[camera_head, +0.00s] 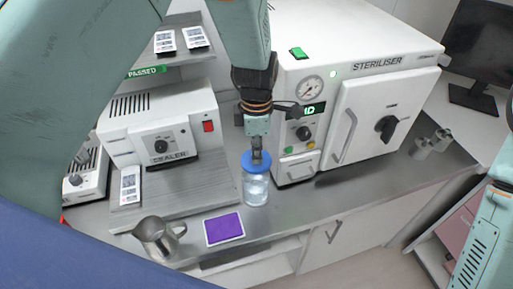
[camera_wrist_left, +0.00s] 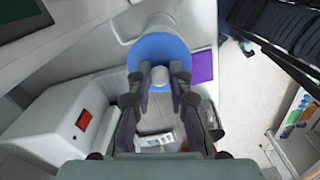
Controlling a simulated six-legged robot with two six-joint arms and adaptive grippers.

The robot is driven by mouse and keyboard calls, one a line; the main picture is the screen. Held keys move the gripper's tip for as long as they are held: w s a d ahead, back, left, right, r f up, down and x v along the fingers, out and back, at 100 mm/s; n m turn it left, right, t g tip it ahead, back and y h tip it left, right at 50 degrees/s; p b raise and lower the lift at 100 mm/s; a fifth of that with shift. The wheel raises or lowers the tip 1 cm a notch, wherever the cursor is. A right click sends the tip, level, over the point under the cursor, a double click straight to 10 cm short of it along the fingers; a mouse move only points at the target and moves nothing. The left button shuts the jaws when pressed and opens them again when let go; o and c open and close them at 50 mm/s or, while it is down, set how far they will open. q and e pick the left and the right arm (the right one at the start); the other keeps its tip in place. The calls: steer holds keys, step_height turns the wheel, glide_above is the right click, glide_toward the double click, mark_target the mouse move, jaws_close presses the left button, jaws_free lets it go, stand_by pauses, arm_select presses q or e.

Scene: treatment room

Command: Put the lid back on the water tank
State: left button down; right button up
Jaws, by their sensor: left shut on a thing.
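The blue lid (camera_head: 250,163) is at the mouth of the clear water tank (camera_head: 256,190), which stands on the metal counter in front of the steriliser. My left gripper (camera_head: 257,154) points straight down from above and is shut on the lid's knob. In the left wrist view the fingers (camera_wrist_left: 161,74) are on either side of the pale round knob, with the blue lid (camera_wrist_left: 158,50) behind it. I cannot tell whether the lid is fully seated or just above the rim. My right gripper is out of view.
The steriliser (camera_head: 355,120) stands close behind and right of the tank. A sealer (camera_head: 165,125) is at the left. A metal jug (camera_head: 155,235) and a purple pad (camera_head: 224,228) lie near the front edge.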

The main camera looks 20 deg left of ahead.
arm_select(q)
steer(key=shift+s+a+f, duration=0.1)
steer(key=shift+f, duration=0.45)
steer(key=shift+s+a+f+b, duration=0.1)
steer(key=shift+f+b, duration=0.7)
steer(key=shift+b, duration=0.25)
steer(key=shift+f+b, duration=0.3)
steer(key=shift+f, duration=0.05)
steer(key=shift+d+f, duration=0.25)
steer(key=shift+f, duration=0.35)
steer(key=shift+a+f+b, duration=0.2)
steer(key=shift+f+b, duration=0.1)
steer(key=shift+b, duration=0.05)
steer(key=shift+d, duration=0.15)
steer(key=shift+a, duration=0.2)
